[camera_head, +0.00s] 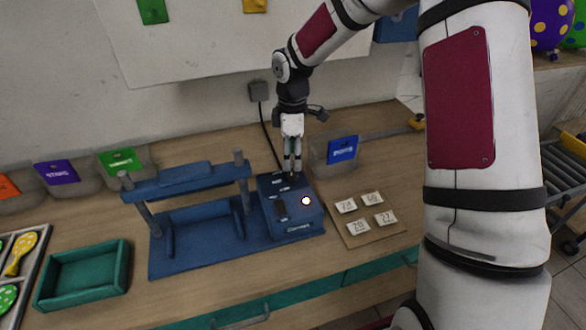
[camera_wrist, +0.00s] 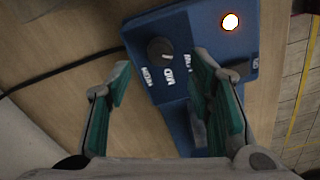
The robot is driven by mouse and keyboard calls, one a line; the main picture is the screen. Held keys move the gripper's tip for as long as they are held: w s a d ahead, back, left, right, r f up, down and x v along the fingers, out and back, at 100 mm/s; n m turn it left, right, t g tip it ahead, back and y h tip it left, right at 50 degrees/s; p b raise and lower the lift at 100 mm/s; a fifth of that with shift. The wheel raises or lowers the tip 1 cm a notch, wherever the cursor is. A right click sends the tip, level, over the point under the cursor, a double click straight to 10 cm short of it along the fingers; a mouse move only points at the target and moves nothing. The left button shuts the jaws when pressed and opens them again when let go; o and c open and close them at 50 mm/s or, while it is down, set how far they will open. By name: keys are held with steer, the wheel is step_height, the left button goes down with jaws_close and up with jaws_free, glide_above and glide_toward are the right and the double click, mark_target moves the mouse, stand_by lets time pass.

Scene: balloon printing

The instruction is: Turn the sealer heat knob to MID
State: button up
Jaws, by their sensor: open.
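The blue sealer (camera_head: 195,245) stands on the wooden bench, with its control box (camera_head: 290,215) at its right end. In the wrist view, the dark round heat knob (camera_wrist: 160,50) sits on the blue box top. White labels lie beside it, with MID (camera_wrist: 167,76) the clearest; the knob's pointer direction is too dim to tell. My gripper (camera_head: 292,172) points down over the back part of the control box. In the wrist view, my gripper (camera_wrist: 162,78) is open, with its green-padded fingers apart and nothing between them. The knob shows beyond the gap, apart from both fingers.
A lit round lamp (camera_head: 306,201) glows on the control box. A card with several white labels (camera_head: 368,218) lies right of the sealer. A blue packet (camera_head: 342,150) in a clear holder stands behind. A green tray (camera_head: 85,275) sits at left. A black cable (camera_head: 268,135) runs behind.

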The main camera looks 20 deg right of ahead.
mark_target(293, 172)
step_height(293, 172, down, 6)
steer(key=shift+r, duration=0.1)
steer(key=shift+c, duration=0.3)
jaws_close()
